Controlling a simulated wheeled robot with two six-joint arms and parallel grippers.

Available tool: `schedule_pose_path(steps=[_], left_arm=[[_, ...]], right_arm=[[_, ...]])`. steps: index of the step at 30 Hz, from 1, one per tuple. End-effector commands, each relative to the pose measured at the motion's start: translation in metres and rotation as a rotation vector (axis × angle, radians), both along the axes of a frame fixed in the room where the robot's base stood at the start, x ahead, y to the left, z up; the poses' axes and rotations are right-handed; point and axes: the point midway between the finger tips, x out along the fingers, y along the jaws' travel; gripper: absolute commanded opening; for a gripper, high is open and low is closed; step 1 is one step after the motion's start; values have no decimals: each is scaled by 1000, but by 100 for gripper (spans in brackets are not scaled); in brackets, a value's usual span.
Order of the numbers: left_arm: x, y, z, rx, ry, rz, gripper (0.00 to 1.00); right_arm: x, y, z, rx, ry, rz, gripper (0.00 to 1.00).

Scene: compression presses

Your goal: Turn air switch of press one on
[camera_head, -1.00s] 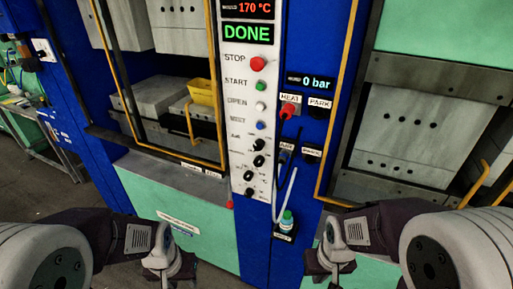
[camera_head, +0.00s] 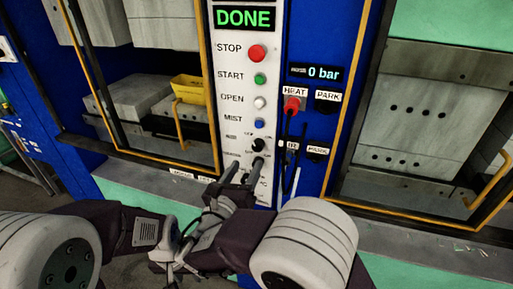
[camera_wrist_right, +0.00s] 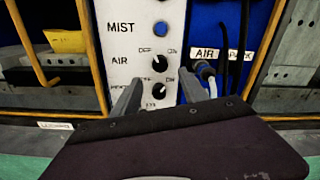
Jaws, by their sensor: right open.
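The air switch (camera_head: 258,145) is a black rotary knob on the white control panel, below the blue mist button. It also shows in the right wrist view (camera_wrist_right: 160,63), beside its AIR label. Its exact setting is too small to tell. My right gripper (camera_head: 246,163) is open and empty, its fingers pointing at the panel just below the air switch. In the right wrist view the fingers (camera_wrist_right: 161,77) straddle the lower knob (camera_wrist_right: 158,88), with the air switch just above the tips. I cannot tell whether they touch the panel.
The stop button (camera_head: 257,53), start button (camera_head: 260,79) and mist button (camera_head: 259,124) sit above on the same panel. An air hose connector (camera_wrist_right: 206,72) is close to the right finger. Yellow-framed press openings flank the panel.

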Motion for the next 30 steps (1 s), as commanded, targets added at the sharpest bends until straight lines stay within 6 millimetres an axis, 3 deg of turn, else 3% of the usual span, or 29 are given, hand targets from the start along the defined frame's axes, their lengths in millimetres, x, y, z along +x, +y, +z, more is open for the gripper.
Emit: schedule_pose_path(steps=[7, 15, 19, 29, 30], left_arm=[[0, 0, 5, 0, 0, 0, 36], [0, 0, 21, 0, 0, 0, 36], [0, 0, 26, 0, 0, 0, 36], [0, 0, 26, 0, 0, 0, 36], [0, 0, 26, 0, 0, 0, 36]], right_arm=[[10, 0, 4, -10, -9, 7, 52], [63, -18, 5, -9, -6, 6, 52], [80, -24, 4, -8, -6, 6, 52], [86, -25, 2, -7, -6, 9, 52], [86, -25, 2, -7, -6, 9, 43]])
